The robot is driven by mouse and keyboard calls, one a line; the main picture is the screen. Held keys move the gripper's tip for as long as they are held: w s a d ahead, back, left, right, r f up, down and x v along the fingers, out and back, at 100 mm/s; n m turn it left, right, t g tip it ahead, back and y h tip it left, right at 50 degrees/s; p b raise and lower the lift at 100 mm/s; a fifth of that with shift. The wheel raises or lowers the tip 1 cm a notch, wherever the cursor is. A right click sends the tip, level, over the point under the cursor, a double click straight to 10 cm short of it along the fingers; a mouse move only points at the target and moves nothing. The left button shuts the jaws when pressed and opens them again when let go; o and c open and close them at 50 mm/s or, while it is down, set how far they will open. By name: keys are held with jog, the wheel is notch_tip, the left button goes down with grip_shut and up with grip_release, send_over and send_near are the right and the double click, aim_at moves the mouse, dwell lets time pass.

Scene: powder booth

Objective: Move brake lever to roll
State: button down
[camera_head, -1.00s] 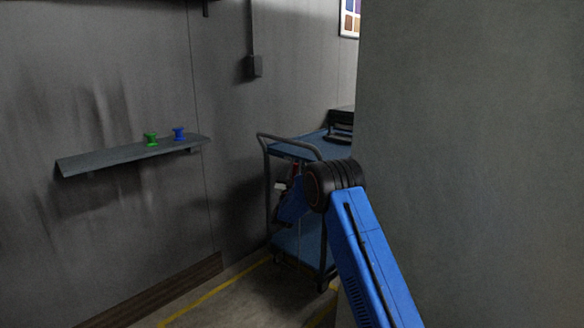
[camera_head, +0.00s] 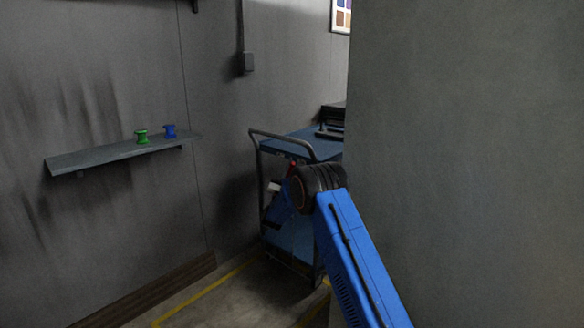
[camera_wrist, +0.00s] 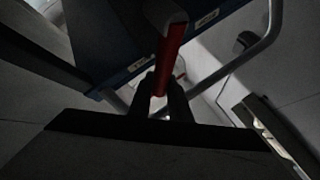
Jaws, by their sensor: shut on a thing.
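The brake lever (camera_wrist: 171,50) is a red bar on the cart, seen in the wrist view running from the upper middle down between my fingertips. My gripper (camera_wrist: 163,92) is shut on the lever's lower part, with one dark finger on each side. The gripper's hold on the lever is not clear there.
A grey wall or panel (camera_head: 460,160) fills the right side, close to my arm. A wall shelf (camera_head: 85,160) at left holds a green spool (camera_head: 141,136) and a blue spool (camera_head: 169,131). A dark device (camera_head: 333,117) stands on the cart. Yellow lines mark the floor.

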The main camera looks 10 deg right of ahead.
jog(key=shift+f, duration=0.1)
jog(key=c, duration=1.6)
grip_release()
jog(key=shift+c, duration=0.2)
jog(key=v, duration=1.7)
jog(key=shift+s+f, duration=0.1)
jog(key=shift+f, duration=0.05)
